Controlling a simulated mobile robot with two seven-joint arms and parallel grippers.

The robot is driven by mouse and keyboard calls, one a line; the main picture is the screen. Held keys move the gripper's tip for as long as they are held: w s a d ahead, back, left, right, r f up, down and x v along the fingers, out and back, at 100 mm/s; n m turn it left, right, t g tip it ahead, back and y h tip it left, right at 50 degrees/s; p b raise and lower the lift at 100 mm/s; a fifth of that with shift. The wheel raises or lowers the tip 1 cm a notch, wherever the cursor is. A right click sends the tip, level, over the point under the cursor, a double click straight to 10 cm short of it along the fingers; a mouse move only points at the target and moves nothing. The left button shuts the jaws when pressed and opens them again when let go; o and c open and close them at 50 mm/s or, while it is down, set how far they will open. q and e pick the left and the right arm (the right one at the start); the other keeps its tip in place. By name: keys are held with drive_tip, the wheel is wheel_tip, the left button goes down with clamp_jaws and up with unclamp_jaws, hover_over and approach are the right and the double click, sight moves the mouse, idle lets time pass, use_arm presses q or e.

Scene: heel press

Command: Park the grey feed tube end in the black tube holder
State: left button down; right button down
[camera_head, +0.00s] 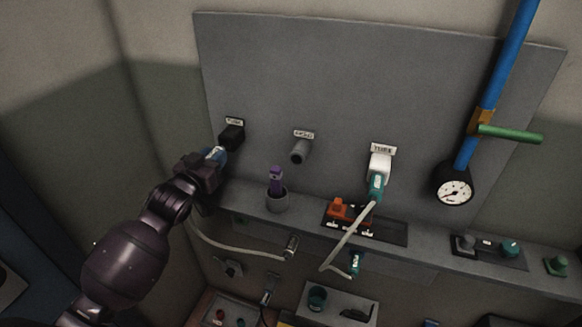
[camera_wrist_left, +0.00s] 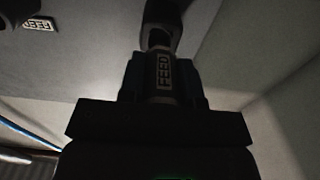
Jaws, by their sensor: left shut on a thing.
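My left gripper (camera_head: 214,156) is shut on the grey feed tube end, just below and left of the black tube holder (camera_head: 232,136) on the wall panel. In the left wrist view the tube end (camera_wrist_left: 163,75), with its FEED label, sits between the fingers of the gripper (camera_wrist_left: 161,80). It points at the black holder (camera_wrist_left: 162,14) and lines up with it. I cannot tell whether its tip is inside the holder or just short of it. A pale hose (camera_head: 232,247) hangs from the gripper to a lower fitting. My right gripper is not in view.
A grey stub (camera_head: 300,151) under a FEED sign is empty. A white port (camera_head: 380,166) holds a teal connector (camera_head: 376,187). A purple-topped item (camera_head: 276,180) stands in a grey cup (camera_head: 277,202) on the ledge. A gauge (camera_head: 454,186) hangs at right.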

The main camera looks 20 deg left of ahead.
use_arm(q)
drive_tip(key=shift+w, duration=1.45)
idle(1.0)
drive_tip(key=c, duration=0.8)
unclamp_jaws()
drive_tip(key=shift+o, duration=0.2)
drive_tip(key=s+b, duration=0.1)
drive_tip(key=s, duration=1)
drive_tip(key=shift+a, duration=0.15)
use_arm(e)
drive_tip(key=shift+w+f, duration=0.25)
use_arm(q)
drive_tip(key=s+d+f+g, duration=0.2)
drive_tip(key=s+f, duration=0.4)
drive_tip(key=f, duration=0.3)
drive_tip(key=s+d+f+g+b, duration=0.1)
drive_tip(key=s+d+f+g, duration=0.1)
drive_tip(key=s+f, duration=0.4)
drive_tip(key=s+d+f+g+b, duration=0.1)
drive_tip(key=s+d+f, duration=0.3)
drive_tip(key=f, duration=0.8)
drive_tip(key=shift+s+d+f+m+g+y, duration=0.35)
drive_tip(key=shift+s+g, duration=0.35)
drive_tip(key=shift+s, duration=0.3)
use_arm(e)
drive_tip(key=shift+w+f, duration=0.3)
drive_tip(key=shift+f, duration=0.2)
